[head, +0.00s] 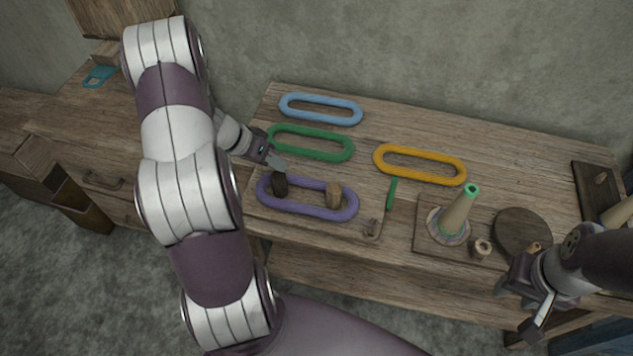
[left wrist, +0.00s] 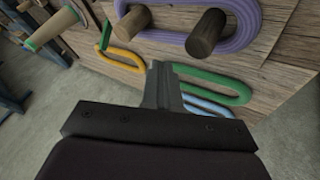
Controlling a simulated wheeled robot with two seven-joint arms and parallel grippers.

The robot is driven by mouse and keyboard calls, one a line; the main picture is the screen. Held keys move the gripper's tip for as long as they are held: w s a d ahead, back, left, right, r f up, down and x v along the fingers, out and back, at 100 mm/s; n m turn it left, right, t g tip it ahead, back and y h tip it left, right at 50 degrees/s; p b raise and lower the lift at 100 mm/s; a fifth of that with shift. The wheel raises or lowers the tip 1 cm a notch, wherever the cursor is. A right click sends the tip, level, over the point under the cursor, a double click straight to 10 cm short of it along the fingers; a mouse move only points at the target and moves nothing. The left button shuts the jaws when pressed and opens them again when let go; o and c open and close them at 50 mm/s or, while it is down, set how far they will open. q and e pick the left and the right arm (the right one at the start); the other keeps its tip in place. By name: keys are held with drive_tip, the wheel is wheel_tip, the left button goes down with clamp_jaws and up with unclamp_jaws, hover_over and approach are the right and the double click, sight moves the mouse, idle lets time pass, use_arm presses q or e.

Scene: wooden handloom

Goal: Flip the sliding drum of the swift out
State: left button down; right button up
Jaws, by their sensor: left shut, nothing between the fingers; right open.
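The swift's board (head: 262,212) lies on the table and carries two upright drums, a dark one (head: 280,186) and a lighter wooden one (head: 334,196). A purple skein (head: 305,212) loops around both drums. I cannot tell which drum slides. My left gripper (head: 282,166) is shut and empty, its tip just behind the dark drum; contact is unclear. In the left wrist view the left fingers (left wrist: 160,70) point toward the dark drum (left wrist: 206,34) and the lighter drum (left wrist: 132,22), within the purple skein (left wrist: 245,42). My right gripper (head: 522,308) is open and empty at the table's front right.
Blue (head: 321,109), green (head: 311,143) and yellow (head: 420,164) skeins lie behind and right on the table. A green stick (head: 391,194) lies right of the swift. A cone (head: 460,212) on a base and a round wooden disc (head: 522,232) stand further right.

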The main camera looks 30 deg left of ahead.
sight(333, 188)
use_arm(q)
drive_tip(key=b+x, duration=0.2)
drive_tip(key=x, duration=0.7)
drive_tip(key=shift+w+d+f, duration=0.1)
drive_tip(key=shift+w+f, duration=0.05)
drive_tip(key=shift+f, duration=0.15)
drive_tip(key=d, duration=0.3)
drive_tip(key=shift+w+d+f+b, duration=0.1)
drive_tip(key=shift+w+d+b, duration=0.1)
drive_tip(key=shift+b, duration=0.1)
drive_tip(key=shift+d, duration=0.4)
drive_tip(key=d, duration=0.2)
drive_tip(key=w+d+p, duration=0.1)
drive_tip(key=d, duration=0.1)
drive_tip(key=shift+d, duration=0.15)
drive_tip(key=shift+s, duration=0.1)
